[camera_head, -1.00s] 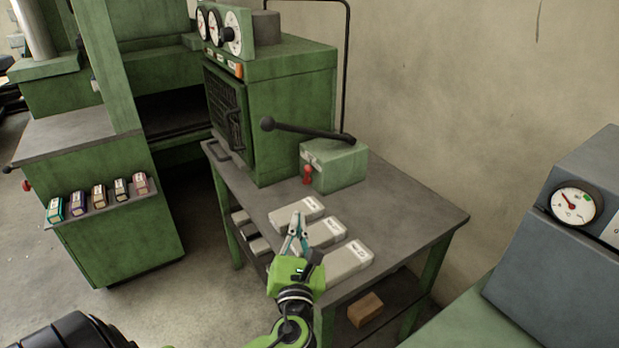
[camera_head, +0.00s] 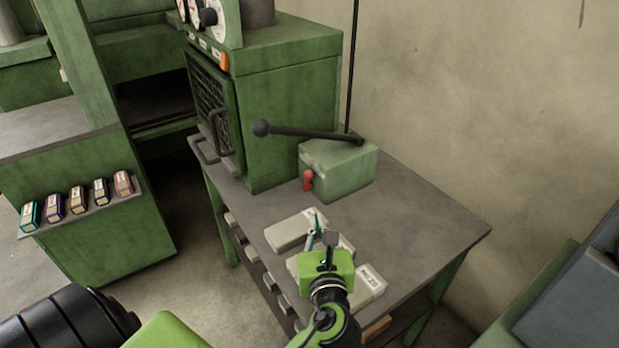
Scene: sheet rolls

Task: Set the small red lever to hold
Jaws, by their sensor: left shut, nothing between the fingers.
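The small red lever (camera_head: 308,180) is on the front left side of a light green box (camera_head: 345,172) on the grey-topped table (camera_head: 430,222). It hangs near the table top; any hold marking is too small to read. My left gripper (camera_head: 314,228) is shut and empty. It is in front of the lever and apart from it, over the pale blocks on the table. My right gripper is not in view.
A long black handle (camera_head: 305,132) with a ball end tops the light green box. Pale grey blocks (camera_head: 287,232) lie under my left gripper. A green oven-like cabinet (camera_head: 285,115) stands behind left. The table's right side is clear.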

